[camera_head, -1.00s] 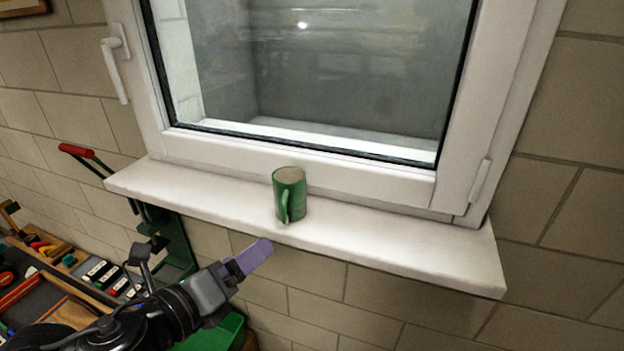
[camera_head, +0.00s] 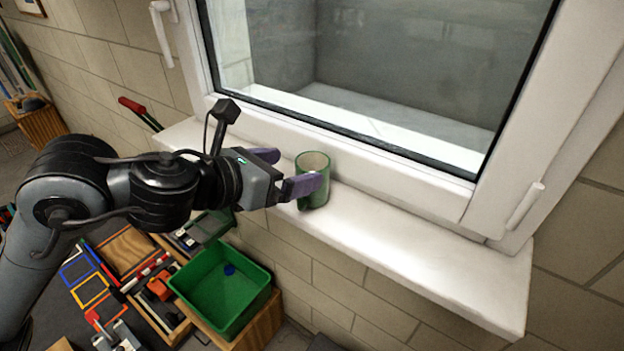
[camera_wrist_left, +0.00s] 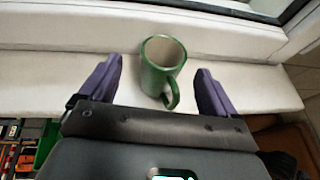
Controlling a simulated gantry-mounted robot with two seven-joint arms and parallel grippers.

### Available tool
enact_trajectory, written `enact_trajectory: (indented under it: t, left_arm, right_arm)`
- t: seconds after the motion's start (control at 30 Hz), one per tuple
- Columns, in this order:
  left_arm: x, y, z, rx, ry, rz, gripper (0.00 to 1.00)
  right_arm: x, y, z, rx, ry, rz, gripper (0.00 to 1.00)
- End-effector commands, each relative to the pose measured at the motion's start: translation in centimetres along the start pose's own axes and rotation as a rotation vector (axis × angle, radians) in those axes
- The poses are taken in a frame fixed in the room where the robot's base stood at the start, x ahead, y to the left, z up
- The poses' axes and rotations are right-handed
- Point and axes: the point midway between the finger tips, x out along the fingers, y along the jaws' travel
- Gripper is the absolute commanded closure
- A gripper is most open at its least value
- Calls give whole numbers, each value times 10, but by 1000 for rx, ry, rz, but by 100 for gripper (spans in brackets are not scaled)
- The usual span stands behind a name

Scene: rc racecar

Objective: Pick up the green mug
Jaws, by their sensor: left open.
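The green mug (camera_head: 313,171) stands upright on the white windowsill (camera_head: 420,247). My left gripper (camera_head: 285,171) is open and reaches in from the left, with one purple finger in front of the mug and the other behind and left of it. In the left wrist view the mug (camera_wrist_left: 163,66) lies between and slightly beyond the two spread fingers of my left gripper (camera_wrist_left: 158,82). Its handle points down toward the gripper's palm. I see a gap on both sides of the mug there. My right gripper is not in view.
The window (camera_head: 400,75) with its white frame rises directly behind the sill. A red-handled tool (camera_head: 140,113) stands left of the sill. Below are a green bin (camera_head: 262,278) and a cluttered tool surface. The sill right of the mug is clear.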

Motion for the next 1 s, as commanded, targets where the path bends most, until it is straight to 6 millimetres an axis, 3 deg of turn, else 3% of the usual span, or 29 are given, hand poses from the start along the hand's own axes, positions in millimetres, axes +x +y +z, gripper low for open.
enact_trajectory:
  t: [0.23, 0.57, 0.87, 1.0]
  left_arm:
    - [14, -2, 1, -4, 2, -1, 9]
    - [53, -4, -1, -4, 0, 0, 9]
    - [57, -4, -2, -1, -1, 2, 9]
    - [57, -4, -2, -1, -1, 1, 28]
  right_arm:
    - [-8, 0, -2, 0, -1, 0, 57]
    - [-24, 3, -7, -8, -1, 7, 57]
    - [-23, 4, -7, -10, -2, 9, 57]
    - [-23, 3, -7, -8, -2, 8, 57]
